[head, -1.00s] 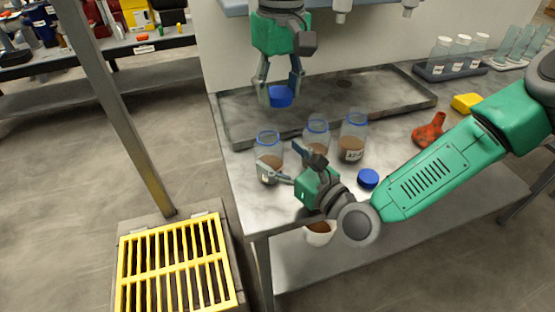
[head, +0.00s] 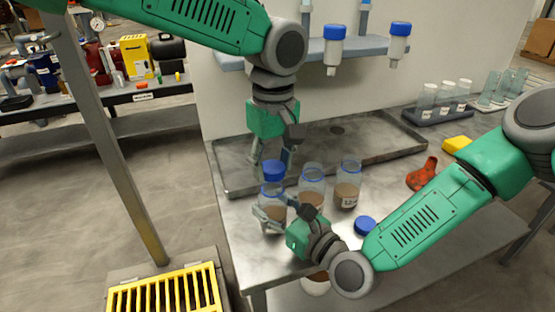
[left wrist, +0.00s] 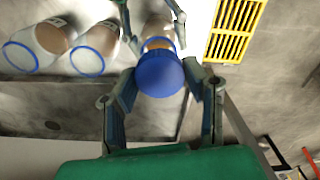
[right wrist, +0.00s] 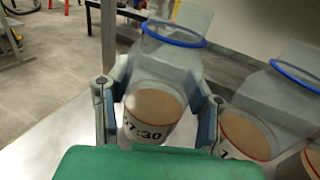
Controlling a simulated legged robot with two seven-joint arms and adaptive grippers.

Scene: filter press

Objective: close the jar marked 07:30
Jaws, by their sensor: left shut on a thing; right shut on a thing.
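The jar marked 07:30 (head: 271,214) stands upright at the left end of the steel table, brown contents inside and its blue-rimmed mouth open. In the right wrist view its label (right wrist: 146,131) partly shows, reading "7:30". My right gripper (head: 282,206) is shut around this jar's body. My left gripper (head: 272,163) is shut on a blue lid (head: 273,171) held above the jar mouth. In the left wrist view the lid (left wrist: 160,75) covers part of the jar. The right wrist view shows the mouth (right wrist: 174,33) uncovered, so the lid is apart from it.
Two more open jars, the middle jar (head: 311,190) and right jar (head: 347,186), stand close to the right. Another blue lid (head: 365,225) lies on the table. A metal tray (head: 385,150) is behind. A red object (head: 422,174) and yellow block (head: 457,143) lie further right.

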